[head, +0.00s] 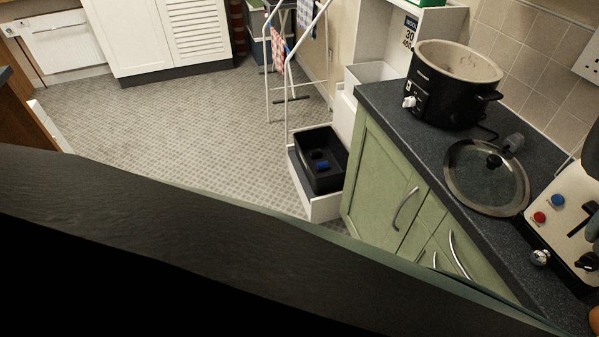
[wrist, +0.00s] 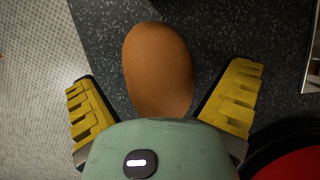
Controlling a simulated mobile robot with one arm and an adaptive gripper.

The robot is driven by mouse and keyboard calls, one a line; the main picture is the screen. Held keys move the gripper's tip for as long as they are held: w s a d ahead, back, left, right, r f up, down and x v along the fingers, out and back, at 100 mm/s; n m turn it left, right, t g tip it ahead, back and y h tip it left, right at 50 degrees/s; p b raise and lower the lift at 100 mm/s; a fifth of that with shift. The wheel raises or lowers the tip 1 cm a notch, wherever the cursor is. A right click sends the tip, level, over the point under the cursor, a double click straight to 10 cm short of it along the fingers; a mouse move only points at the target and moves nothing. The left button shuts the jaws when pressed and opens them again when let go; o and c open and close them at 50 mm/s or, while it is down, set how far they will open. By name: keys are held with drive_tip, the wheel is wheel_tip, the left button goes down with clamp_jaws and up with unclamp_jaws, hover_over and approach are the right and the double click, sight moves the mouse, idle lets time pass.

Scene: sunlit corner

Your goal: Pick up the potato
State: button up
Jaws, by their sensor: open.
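The potato (wrist: 157,65) is brown, smooth and egg-shaped. In the wrist view it lies over the dark speckled worktop (wrist: 215,25), near the worktop's left edge. My gripper (wrist: 161,88) is open, with one yellow ridged finger to the left of the potato and one to the right. Gaps show between the potato and both fingers. The potato's lower end is hidden behind the green gripper body. I cannot tell how far above the worktop the fingers are. In the head view my gripper is not visible, and my dark arm covers the lower part.
The worktop holds a black slow cooker (head: 453,84), a glass lid (head: 486,177) and a toaster (head: 566,215). A red round thing (wrist: 292,166) with a dark rim is close at lower right in the wrist view. Patterned floor (head: 190,120) is open left of the green cupboards (head: 385,190).

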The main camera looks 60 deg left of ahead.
drive_tip(key=shift+w+a+f, duration=0.1)
drive_tip(key=shift+a+f, duration=0.1)
drive_tip(key=shift+f, duration=0.25)
drive_tip(key=c, duration=1.4)
drive_tip(key=shift+r, duration=0.1)
